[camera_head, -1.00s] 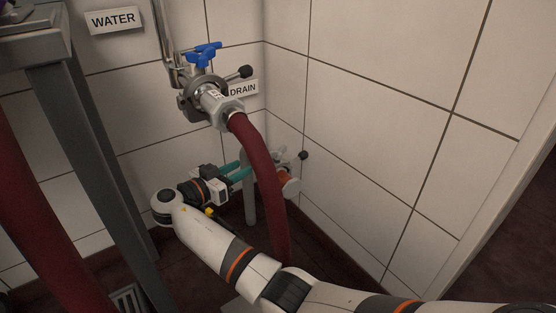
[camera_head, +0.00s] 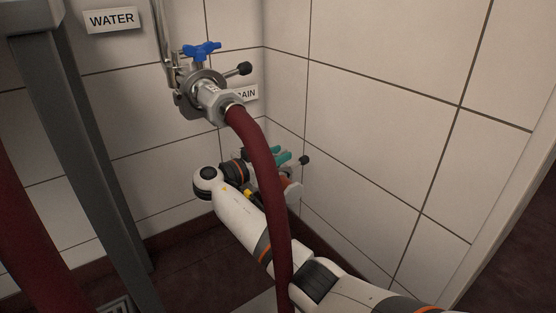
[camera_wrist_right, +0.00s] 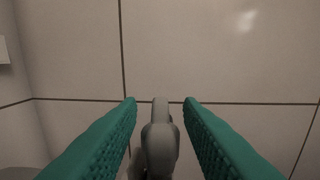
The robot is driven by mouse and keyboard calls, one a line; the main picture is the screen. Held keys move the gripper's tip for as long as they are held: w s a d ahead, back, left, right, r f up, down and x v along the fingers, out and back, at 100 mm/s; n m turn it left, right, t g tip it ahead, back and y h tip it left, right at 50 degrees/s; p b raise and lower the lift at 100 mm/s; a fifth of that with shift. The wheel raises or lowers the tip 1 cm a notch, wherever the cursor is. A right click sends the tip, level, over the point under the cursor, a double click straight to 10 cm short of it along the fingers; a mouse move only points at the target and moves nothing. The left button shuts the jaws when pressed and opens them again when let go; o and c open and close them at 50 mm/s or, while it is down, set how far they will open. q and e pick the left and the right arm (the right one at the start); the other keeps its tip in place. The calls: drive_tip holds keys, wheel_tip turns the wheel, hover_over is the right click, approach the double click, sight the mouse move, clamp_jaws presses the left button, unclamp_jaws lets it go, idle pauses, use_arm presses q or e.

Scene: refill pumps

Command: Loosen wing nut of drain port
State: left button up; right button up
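The drain port (camera_head: 292,190) is low in the wall corner, mostly hidden behind the red hose and my right arm. A black knob (camera_head: 304,160) sticks out on its right. My right gripper (camera_head: 283,158) has green fingers and is at the port, partly behind the hose. In the right wrist view its fingers are apart, with a grey upright metal piece (camera_wrist_right: 160,142) between them, seemingly the wing nut. Gaps show on both sides of the piece near the fingertips. My left gripper is out of view.
The water port (camera_head: 205,90), with blue handle and clamp, is above; its red hose (camera_head: 262,160) hangs down in front of my right gripper and close to my arm. A grey metal frame (camera_head: 75,130) stands at left. Tiled walls meet just behind the port.

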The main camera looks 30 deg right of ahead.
drive_tip(key=shift+d, duration=0.25)
clamp_jaws()
